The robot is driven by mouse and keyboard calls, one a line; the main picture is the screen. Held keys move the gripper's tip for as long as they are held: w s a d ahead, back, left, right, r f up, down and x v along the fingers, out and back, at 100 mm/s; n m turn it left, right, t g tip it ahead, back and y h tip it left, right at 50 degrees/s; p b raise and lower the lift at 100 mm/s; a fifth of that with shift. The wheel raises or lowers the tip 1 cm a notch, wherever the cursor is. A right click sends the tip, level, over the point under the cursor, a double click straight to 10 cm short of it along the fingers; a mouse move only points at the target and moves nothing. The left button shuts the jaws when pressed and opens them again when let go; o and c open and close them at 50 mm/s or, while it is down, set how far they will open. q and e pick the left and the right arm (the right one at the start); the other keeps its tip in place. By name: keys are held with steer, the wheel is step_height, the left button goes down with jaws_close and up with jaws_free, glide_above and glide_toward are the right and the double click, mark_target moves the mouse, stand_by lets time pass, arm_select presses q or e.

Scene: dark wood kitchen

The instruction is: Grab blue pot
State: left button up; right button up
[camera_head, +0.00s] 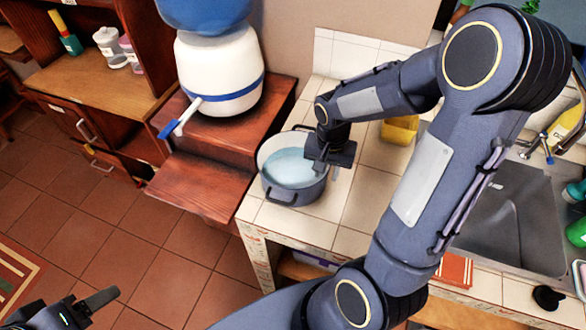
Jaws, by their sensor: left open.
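The blue pot (292,191) is grey-blue with a pale blue inside and stands upright near the left corner of the tiled counter. A loop handle shows at its front left. My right gripper (328,167) points down at the pot's right rim and hides that part of the pot. Whether its fingers are closed on the rim or handle cannot be told. My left gripper (102,303) is open and empty at the lower left, over the floor and far from the pot; it is partly cut off by the frame edge.
A white and blue water dispenser (218,75) stands on a wooden stand (206,185) left of the pot. A yellow container (400,130) is behind my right arm. A sink (510,220) is at the right. The counter (312,222) in front of the pot is clear.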

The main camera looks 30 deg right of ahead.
step_height(320, 180, down, 2)
steer(key=shift+f, duration=0.1)
jaws_close()
steer(key=shift+s, duration=0.2)
stand_by(1.2)
steer(key=shift+w, duration=0.1)
